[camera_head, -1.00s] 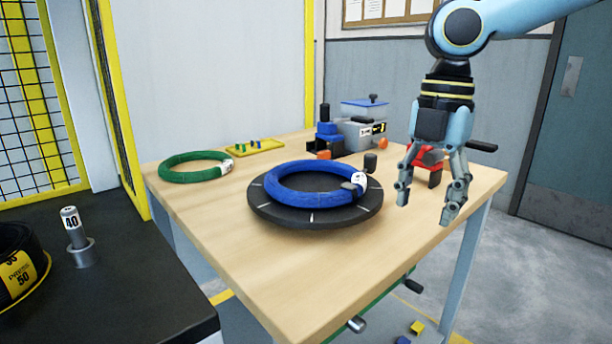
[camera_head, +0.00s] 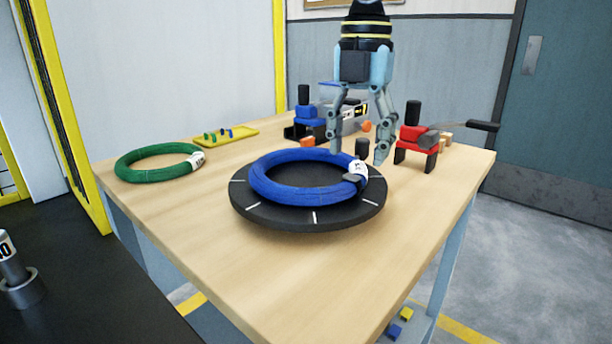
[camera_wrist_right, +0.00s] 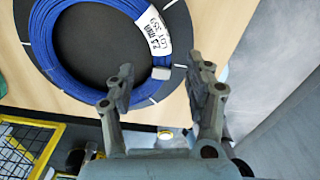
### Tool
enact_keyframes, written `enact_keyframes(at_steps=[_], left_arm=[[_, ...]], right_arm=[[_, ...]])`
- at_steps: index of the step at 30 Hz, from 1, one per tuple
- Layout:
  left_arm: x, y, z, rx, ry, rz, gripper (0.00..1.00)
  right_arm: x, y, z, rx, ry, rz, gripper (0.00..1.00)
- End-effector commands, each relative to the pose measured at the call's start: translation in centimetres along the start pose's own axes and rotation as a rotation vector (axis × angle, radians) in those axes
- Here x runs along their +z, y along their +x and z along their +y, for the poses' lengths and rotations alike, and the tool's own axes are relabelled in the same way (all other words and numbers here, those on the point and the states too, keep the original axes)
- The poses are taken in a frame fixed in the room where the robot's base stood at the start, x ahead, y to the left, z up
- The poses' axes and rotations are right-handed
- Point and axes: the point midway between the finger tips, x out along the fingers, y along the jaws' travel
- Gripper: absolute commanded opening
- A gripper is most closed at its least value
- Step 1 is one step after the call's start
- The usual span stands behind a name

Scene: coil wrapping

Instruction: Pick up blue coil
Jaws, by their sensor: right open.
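The blue coil (camera_head: 300,190) lies flat on a round black turntable (camera_head: 262,217) on the wooden table. A white label (camera_head: 357,170) wraps its right side. In the right wrist view the blue coil (camera_wrist_right: 52,75) shows at upper left, with its label (camera_wrist_right: 153,33) above and between the fingers. My right gripper (camera_head: 358,157) is open and empty, pointing down above the coil's far right side. In the wrist view its fingertips (camera_wrist_right: 160,82) are apart, with the turntable edge beyond them. My left gripper is in neither view.
A green coil (camera_head: 150,172) lies at the table's left. A yellow tray (camera_head: 228,138) with small pegs, a blue-and-black device (camera_head: 307,125), a grey bin (camera_head: 352,118) and a red tool (camera_head: 412,143) stand at the back. The table's front (camera_head: 270,270) is clear.

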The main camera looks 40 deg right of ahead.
Motion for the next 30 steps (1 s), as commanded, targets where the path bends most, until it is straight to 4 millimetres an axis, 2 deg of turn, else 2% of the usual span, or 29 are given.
enact_keyframes(at_steps=[5,9,13,18,30], left_arm=[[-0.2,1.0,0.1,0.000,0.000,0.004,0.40],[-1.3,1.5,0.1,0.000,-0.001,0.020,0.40],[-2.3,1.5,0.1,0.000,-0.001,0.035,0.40],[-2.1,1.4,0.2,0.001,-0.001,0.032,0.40],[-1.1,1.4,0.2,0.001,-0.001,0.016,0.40]], right_arm=[[-0.3,2.9,-0.1,-0.005,-0.001,0.002,0.53],[-0.3,4.7,-0.1,-0.001,0.000,0.002,0.53],[-0.3,5.1,0.0,0.000,0.000,0.001,0.53],[-0.3,5.0,0.0,0.001,0.000,0.001,0.52],[-0.3,5.0,0.0,0.002,0.000,0.001,0.00]])
